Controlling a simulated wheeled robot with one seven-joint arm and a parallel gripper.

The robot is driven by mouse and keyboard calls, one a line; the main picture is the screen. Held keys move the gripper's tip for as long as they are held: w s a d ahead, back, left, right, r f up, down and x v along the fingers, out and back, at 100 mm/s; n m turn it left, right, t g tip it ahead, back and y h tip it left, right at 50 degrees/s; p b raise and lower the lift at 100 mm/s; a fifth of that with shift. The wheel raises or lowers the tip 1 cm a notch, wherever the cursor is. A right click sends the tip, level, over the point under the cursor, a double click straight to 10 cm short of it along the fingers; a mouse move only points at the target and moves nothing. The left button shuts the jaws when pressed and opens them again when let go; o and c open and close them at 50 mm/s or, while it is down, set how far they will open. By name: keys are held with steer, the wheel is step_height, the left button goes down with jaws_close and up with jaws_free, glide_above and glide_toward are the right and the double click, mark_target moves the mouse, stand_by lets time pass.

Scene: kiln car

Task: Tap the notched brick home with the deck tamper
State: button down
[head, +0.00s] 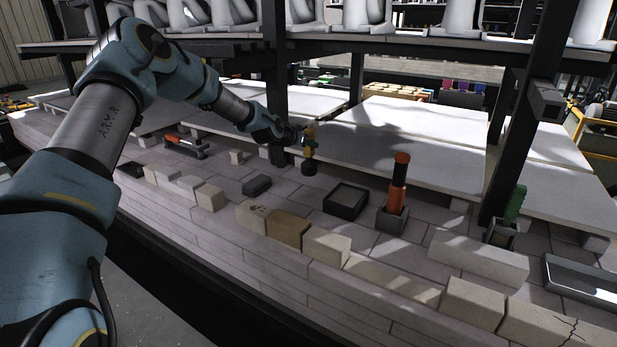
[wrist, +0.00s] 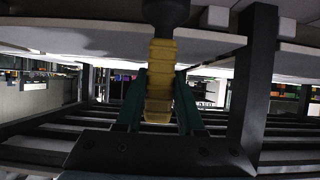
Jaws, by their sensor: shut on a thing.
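My gripper (head: 305,138) is shut on a yellow-handled tool with a dark head, which appears to be the deck tamper (head: 309,150). It is held upright, head down, above the brick deck near the dark post. In the wrist view the yellow grip (wrist: 160,80) sits between the two green fingers, and the dark head shows at the top edge. I cannot tell which brick is notched.
An orange-handled tool (head: 399,180) stands in a grey holder, and a green-handled one (head: 515,205) stands further right. A dark square tray (head: 346,200) and a small dark block (head: 256,185) lie on the deck. Posts (head: 274,80) and low white shelves (head: 420,150) stand close behind.

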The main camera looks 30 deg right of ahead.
mark_target(307, 131)
steer(key=shift+r+p, duration=0.75)
steer(key=shift+r, duration=1.25)
